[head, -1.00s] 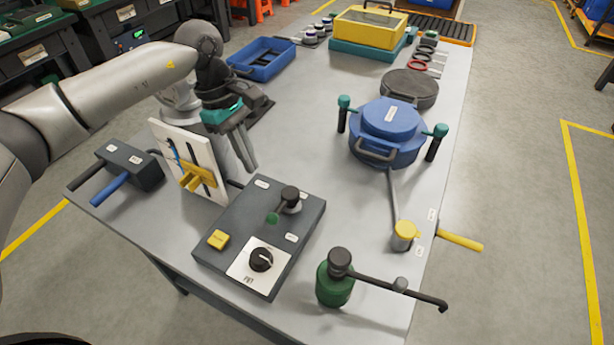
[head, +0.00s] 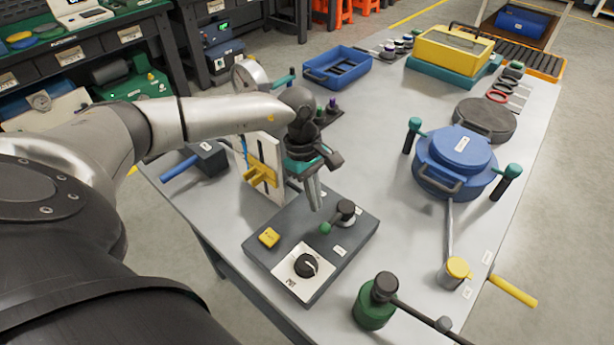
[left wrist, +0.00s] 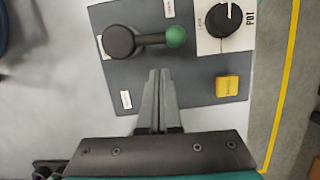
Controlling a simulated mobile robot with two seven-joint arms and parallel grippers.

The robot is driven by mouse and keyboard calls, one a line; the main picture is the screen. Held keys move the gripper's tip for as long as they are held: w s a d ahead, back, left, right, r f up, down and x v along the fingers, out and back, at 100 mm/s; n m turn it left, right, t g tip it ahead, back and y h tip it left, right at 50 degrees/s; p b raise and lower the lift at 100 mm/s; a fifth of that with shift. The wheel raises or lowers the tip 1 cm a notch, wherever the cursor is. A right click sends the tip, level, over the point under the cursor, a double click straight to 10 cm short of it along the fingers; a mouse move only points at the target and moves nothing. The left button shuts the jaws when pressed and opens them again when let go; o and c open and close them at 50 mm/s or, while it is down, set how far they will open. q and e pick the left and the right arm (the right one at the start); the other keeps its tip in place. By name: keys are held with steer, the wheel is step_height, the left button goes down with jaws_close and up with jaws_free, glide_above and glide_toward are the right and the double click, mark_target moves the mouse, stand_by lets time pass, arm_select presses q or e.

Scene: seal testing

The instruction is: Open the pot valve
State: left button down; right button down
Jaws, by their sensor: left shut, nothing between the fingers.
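A grey control box (head: 262,252) stands at the near part of the table. It carries a black-hubbed lever with a green knob (head: 326,228), which also shows in the left wrist view (left wrist: 176,37). A black dial (head: 306,265) on a white plate marked POT (left wrist: 247,40) and a yellow button (head: 269,237) are on it too. I cannot tell which control is the pot valve. My left gripper (head: 314,205) is shut and empty, pointing down over the box's far edge. In the left wrist view its fingertips (left wrist: 160,74) appear just short of the green knob. My right gripper is out of view.
A blue pot (head: 455,165) with teal-knobbed clamps stands to the right; a pipe leads to a yellow-capped fitting (head: 458,270) with a yellow handle (head: 513,291). A green pump (head: 374,310) stands in front. A white panel with a yellow slider (head: 261,172) stands left of my gripper.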

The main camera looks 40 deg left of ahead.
mark_target(337, 220)
arm_select(q)
steer(key=shift+s+d+f, duration=0.15)
steer(key=shift+d, duration=1.05)
steer(key=shift+s+d+f, duration=0.1)
steer(key=shift+d+f, duration=0.05)
steer(key=shift+d, duration=0.3)
steer(key=shift+s+d, duration=0.15)
steer(key=shift+d, duration=0.05)
steer(key=shift+a, duration=0.1)
